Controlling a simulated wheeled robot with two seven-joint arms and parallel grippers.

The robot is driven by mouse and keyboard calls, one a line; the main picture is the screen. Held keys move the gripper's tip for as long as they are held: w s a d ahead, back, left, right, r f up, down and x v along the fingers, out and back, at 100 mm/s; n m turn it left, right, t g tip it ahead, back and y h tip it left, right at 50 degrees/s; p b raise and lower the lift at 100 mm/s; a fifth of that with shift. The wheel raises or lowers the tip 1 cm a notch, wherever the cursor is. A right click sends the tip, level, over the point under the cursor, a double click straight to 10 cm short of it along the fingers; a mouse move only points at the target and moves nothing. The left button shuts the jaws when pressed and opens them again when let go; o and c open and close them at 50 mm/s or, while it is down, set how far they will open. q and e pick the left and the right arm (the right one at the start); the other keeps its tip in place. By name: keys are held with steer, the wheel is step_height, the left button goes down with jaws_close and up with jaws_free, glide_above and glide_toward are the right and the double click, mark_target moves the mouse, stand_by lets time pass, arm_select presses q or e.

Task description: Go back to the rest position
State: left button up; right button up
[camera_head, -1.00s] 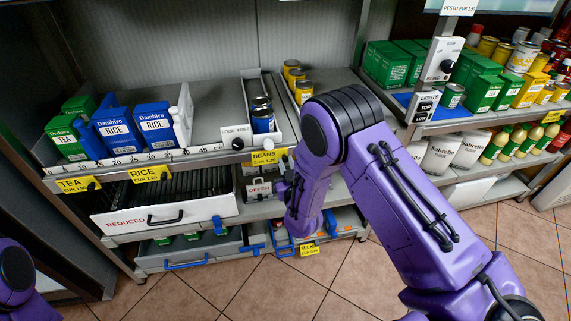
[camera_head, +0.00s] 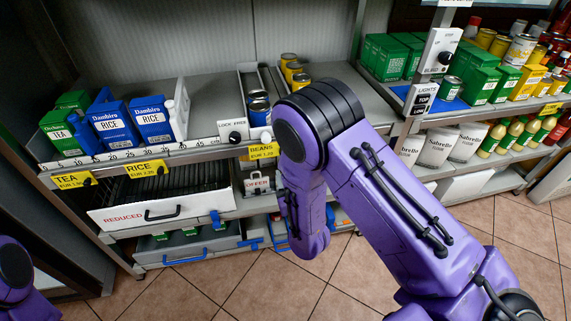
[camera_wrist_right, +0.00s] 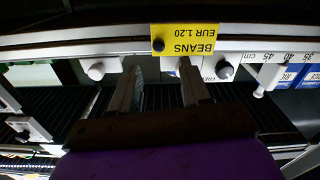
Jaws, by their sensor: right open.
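My right arm reaches in from the lower right in the head view, and its bent forearm hides its gripper there. In the right wrist view my right gripper (camera_wrist_right: 160,92) is open, with two pale fingers apart and nothing between them. It is in front of the shelf edge, near the yellow BEANS price tag (camera_wrist_right: 183,38), which shows upside down. That BEANS tag also shows in the head view (camera_head: 264,151). Part of my left arm shows at the lower left edge of the head view; its gripper is out of view.
The shelf holds tea boxes (camera_head: 60,127), blue rice boxes (camera_head: 152,122) and cans (camera_head: 258,108). Below is the white REDUCED drawer front (camera_head: 160,211) with a black handle. Green boxes (camera_head: 384,57) and a switch panel (camera_head: 441,52) are at the right. The tiled floor (camera_head: 280,287) in front is clear.

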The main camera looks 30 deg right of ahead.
steer(key=v, duration=0.3)
steer(key=shift+s, duration=0.2)
steer(key=s+d+f+m+g+y+p, duration=0.1)
steer(key=s+d+f+m+g, duration=0.15)
steer(key=s+f+g, duration=0.6)
steer(key=s+d+f+m+g+p, duration=0.1)
steer(key=s+f, duration=0.3)
steer(key=s, duration=0.5)
steer(key=s+d+f+m+g+p, duration=0.1)
steer(key=s+f+g, duration=0.3)
steer(key=s, duration=0.6)
steer(key=shift+d+f+m+g, duration=0.35)
steer(key=shift+d+f+m, duration=0.3)
steer(key=shift+f, duration=0.15)
